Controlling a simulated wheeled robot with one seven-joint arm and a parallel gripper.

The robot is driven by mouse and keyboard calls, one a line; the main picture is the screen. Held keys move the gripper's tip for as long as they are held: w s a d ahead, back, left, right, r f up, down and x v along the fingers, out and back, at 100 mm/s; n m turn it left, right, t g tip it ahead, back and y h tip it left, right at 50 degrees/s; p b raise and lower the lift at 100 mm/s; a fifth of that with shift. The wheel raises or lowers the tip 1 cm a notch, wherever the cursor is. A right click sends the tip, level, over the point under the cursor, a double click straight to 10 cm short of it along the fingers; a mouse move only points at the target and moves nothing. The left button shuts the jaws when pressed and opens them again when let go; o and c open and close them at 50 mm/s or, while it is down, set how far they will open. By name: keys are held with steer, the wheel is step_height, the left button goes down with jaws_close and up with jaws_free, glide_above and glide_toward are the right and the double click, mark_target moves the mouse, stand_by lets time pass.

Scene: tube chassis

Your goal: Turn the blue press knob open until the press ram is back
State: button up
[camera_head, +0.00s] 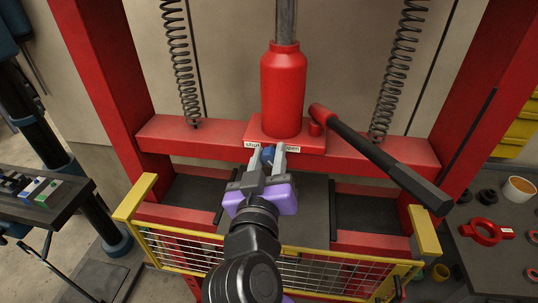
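The blue press knob (268,154) sits low on the front of the red press block, between a "shut" label (252,144) on the left and an "open" label (292,149) on the right. My gripper (267,156) reaches it from the front, with one grey finger on each side of the knob. Whether the fingers touch the knob is too small to tell. The red ram cylinder (283,90) stands upright above, with a grey rod (286,20) at its top. Part of the knob is hidden by my fingers.
A pump lever (380,160) slants down to the right of the cylinder. A yellow-framed mesh guard (320,272) crosses the front below my arm. Coil springs (181,65) hang on both sides.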

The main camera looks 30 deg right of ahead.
jaws_close()
steer(key=shift+n+p, duration=0.3)
steer(key=shift+n, duration=0.6)
steer(key=shift+a, duration=0.1)
steer(key=o, duration=0.6)
jaws_free()
steer(key=b+v, duration=0.1)
steer(key=v, duration=0.6)
steer(key=shift+s+a+b, duration=0.2)
steer(key=shift+s+b, duration=0.15)
steer(key=shift+b, duration=0.05)
